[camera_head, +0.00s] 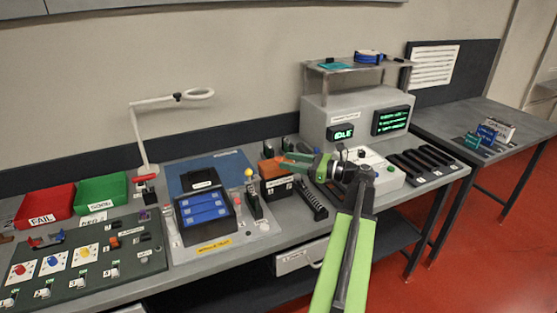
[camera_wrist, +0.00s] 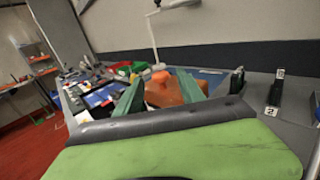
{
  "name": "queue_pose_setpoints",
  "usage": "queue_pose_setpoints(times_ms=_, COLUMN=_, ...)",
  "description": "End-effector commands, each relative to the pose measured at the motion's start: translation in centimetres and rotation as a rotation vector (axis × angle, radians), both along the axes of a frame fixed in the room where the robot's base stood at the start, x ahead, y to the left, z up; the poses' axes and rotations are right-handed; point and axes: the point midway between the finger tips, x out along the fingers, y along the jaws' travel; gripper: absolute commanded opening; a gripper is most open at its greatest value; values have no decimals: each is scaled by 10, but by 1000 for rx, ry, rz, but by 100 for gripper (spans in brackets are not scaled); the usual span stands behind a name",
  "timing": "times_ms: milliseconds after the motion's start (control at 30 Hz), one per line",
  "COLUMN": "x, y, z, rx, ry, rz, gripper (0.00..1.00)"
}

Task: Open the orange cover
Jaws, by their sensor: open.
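In the wrist view, the orange cover (camera_wrist: 178,93) shows between and beyond the two spread green fingers (camera_wrist: 157,84). The gripper is open and holds nothing. Whether a finger touches the cover cannot be told. The fingers hide part of the cover.
A grey console (camera_head: 355,115) with green displays stands behind my arm. Red (camera_head: 48,203) and green (camera_head: 100,192) bins are at the far left.

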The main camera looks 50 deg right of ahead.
Motion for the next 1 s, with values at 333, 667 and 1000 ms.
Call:
queue_pose_setpoints(times_ms=333, x=40, y=17, z=0, rx=0, ry=0, rz=-1, gripper=46)
queue_pose_setpoints(times_ms=667, x=41, y=17, z=0, rx=0, ry=0, rz=-1, gripper=36)
queue_pose_setpoints(times_ms=1000, x=41, y=17, z=0, rx=0, ry=0, rz=0, gripper=0)
